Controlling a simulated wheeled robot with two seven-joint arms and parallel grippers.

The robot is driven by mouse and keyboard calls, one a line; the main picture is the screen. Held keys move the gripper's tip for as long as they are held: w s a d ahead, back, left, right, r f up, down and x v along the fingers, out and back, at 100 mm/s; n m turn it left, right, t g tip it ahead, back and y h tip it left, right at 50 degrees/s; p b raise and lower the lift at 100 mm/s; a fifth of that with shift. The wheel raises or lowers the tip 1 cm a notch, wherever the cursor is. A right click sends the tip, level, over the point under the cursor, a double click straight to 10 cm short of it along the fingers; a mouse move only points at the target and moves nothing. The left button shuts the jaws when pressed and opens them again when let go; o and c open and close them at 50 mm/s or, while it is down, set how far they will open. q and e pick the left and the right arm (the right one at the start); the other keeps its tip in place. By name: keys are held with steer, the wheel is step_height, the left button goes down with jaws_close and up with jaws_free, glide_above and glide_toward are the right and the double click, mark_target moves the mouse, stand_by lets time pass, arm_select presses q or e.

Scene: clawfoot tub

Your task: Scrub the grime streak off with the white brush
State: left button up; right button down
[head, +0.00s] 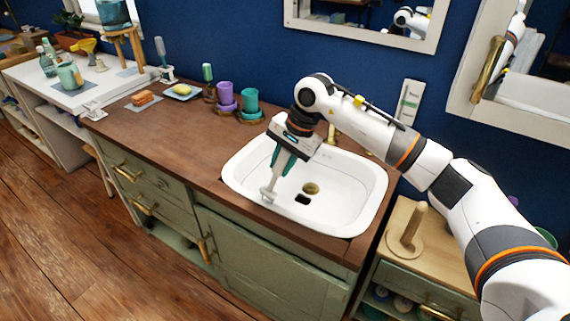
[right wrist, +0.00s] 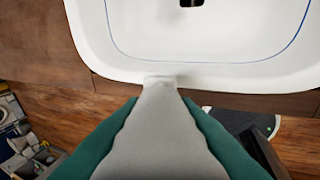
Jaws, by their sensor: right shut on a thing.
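My right gripper (head: 281,161) points down over the left part of the white sink (head: 345,165), its green fingers shut on the white brush (head: 268,192). The brush hangs below the fingers, its end over the sink's near-left inner wall. In the right wrist view, the brush's pale body (right wrist: 160,125) runs between the green fingers and its end overlaps the sink rim. I cannot tell whether it touches the sink. A small black patch (head: 302,199) lies on the basin floor beside the brass drain; I cannot tell whether it is the grime streak. My left gripper is not in view.
The faucet (head: 331,133) stands behind the basin, close to my right arm. The counter's left front is clear.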

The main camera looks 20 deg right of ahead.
steer(key=shift+w+a, duration=0.35)
steer(key=shift+w, duration=0.15)
steer(key=shift+w+f+b, duration=0.1)
steer(key=shift+b, duration=0.25)
steer(key=shift+w+a, duration=0.15)
steer(key=shift+a, duration=0.05)
steer(key=shift+w+a, duration=0.2)
steer(key=shift+w, duration=0.1)
steer(key=shift+w+a+b, duration=0.35)
steer(key=shift+w+a, duration=0.05)
steer(key=shift+w, duration=0.15)
